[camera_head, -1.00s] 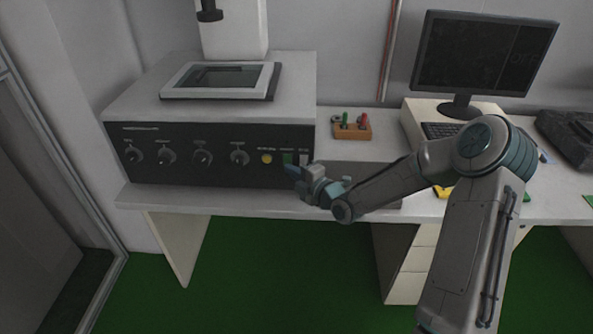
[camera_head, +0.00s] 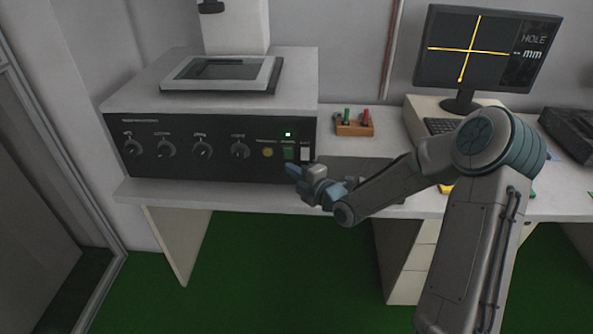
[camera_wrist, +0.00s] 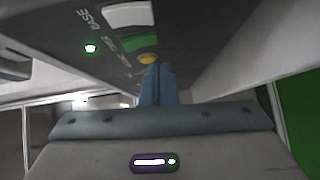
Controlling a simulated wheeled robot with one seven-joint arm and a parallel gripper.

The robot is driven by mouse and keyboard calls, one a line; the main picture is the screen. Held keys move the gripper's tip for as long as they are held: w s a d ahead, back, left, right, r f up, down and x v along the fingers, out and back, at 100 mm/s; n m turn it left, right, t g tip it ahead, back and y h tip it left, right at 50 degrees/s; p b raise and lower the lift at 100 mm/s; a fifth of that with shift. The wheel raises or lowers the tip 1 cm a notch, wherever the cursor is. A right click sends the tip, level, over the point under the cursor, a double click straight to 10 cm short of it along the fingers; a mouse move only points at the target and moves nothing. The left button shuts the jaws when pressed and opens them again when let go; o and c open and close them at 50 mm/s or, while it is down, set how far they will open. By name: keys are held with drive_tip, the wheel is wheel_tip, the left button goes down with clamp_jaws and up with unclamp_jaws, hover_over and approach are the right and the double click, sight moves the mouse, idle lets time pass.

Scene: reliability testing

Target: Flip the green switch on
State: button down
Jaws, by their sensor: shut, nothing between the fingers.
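The green switch (camera_head: 289,153) is on the right part of the black front panel, with a lit green lamp (camera_head: 288,134) just above it. In the wrist view the green switch (camera_wrist: 140,42) lies between a white switch (camera_wrist: 128,14) and a yellow button (camera_wrist: 148,58), and the lamp (camera_wrist: 90,48) glows. My gripper (camera_head: 292,171) is shut and empty, just in front of the panel below the green switch. Its blue fingers (camera_wrist: 158,84) show together in the wrist view, close to the yellow button. Whether they touch the panel I cannot tell.
The panel belongs to a grey machine (camera_head: 130,98) on a white bench, with several knobs at its left. A monitor (camera_head: 480,48) at the right shows a yellow cross. A small wooden holder (camera_head: 354,129) with a green and a red piece stands behind my arm.

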drive_tip(key=s+a+f+b+v, duration=0.1)
drive_tip(key=v, duration=0.9)
drive_tip(key=shift+s+d+f, duration=0.25)
drive_tip(key=shift+f, duration=0.1)
